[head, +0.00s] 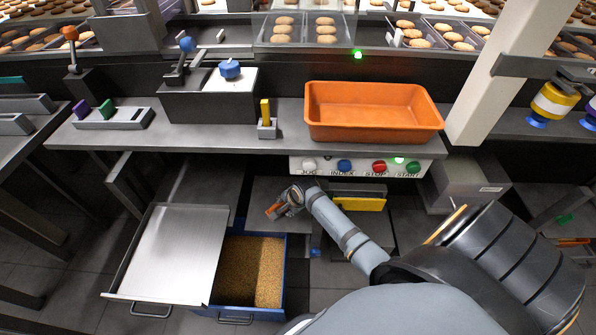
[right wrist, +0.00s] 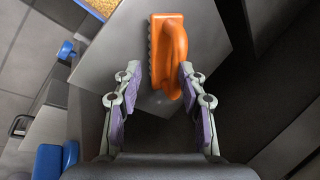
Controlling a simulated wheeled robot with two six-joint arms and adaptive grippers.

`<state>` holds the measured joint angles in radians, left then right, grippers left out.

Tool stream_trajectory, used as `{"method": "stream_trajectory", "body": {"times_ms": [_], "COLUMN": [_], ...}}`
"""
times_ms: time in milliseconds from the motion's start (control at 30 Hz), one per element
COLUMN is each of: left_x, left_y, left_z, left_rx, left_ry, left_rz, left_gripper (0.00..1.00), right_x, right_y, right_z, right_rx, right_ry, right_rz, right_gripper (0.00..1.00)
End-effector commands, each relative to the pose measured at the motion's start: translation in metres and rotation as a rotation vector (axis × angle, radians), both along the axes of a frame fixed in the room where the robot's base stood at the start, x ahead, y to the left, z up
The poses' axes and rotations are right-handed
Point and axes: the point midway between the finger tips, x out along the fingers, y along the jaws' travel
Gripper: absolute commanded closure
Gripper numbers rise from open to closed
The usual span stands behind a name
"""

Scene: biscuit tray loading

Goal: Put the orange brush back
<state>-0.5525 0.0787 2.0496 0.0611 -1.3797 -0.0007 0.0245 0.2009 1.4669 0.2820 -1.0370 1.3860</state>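The orange brush (right wrist: 170,55) has a loop-like handle and dark bristles along its left side in the right wrist view. It appears to lie on a grey flat surface (right wrist: 110,45). My right gripper (right wrist: 160,72) is open, with one finger on each side of the brush's near end. The right finger is very close to the handle; I cannot tell whether it touches. A gap shows between the left finger and the bristles. In the head view my right gripper (head: 287,203) is below the counter, with a bit of the orange brush (head: 273,210) at its tip. My left gripper is not in view.
A blue bin of crumbs (head: 250,270) stands partly under a metal lid or tray (head: 175,250). The counter (head: 220,138) above holds an orange tub (head: 370,130), a small yellow-handled holder (head: 267,122) and a rack (head: 112,120) with purple and green pieces. A button panel (head: 330,167) lines the counter front.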

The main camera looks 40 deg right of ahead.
Motion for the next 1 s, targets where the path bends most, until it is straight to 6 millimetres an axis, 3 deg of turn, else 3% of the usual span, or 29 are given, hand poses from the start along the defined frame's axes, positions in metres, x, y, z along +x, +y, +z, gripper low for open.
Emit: {"method": "stream_trajectory", "body": {"times_ms": [100,300,467,667,767,1000], "left_x": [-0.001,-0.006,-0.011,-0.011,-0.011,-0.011], "left_y": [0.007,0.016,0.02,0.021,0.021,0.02], "left_z": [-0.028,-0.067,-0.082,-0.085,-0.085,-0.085], "left_rx": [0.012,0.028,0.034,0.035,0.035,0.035], "left_ry": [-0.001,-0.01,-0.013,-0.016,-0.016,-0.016], "left_rz": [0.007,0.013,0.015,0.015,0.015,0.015], "left_gripper": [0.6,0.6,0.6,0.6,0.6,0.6], "right_x": [-0.03,-0.065,-0.077,-0.083,-0.103,-0.2], "right_y": [-0.004,-0.009,-0.01,-0.01,-0.005,0.016], "right_z": [0.001,0.0,-0.001,-0.004,-0.018,-0.067], "right_rx": [-0.002,-0.001,0.001,-0.011,-0.088,-0.398], "right_ry": [0.009,0.005,0.003,0.007,0.04,0.187], "right_rz": [0.001,0.001,0.0,0.022,0.168,0.942], "right_gripper": [0.63,0.63,0.63,0.63,0.63,0.63]}}
